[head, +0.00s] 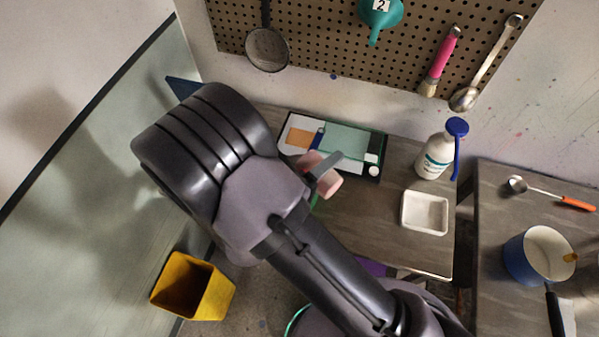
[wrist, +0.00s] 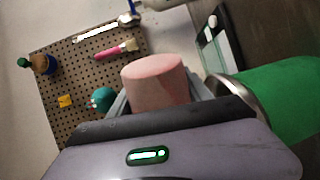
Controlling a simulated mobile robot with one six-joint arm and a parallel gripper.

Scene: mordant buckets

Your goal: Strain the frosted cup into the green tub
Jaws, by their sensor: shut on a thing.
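My gripper (head: 318,168) is shut on a pink, matte cylindrical cup (wrist: 155,82), which looks like the frosted cup. The cup also shows in the head view (head: 328,184), held over the left bench and partly hidden by my gripper. Its contents are not visible. A large green surface (wrist: 285,100), likely the green tub, shows at the right of the wrist view, with a curved metallic rim at its left edge. In the head view my arm hides most of that area; only a sliver of green (head: 314,202) shows below the cup. A round mesh strainer (head: 267,49) hangs on the pegboard.
A tray-like board (head: 345,140) lies at the back of the bench. A white bottle with a blue pump (head: 436,153) and a white square dish (head: 424,213) stand to the right. A blue pot (head: 527,262) sits on the right bench. A yellow bin (head: 193,287) stands lower left.

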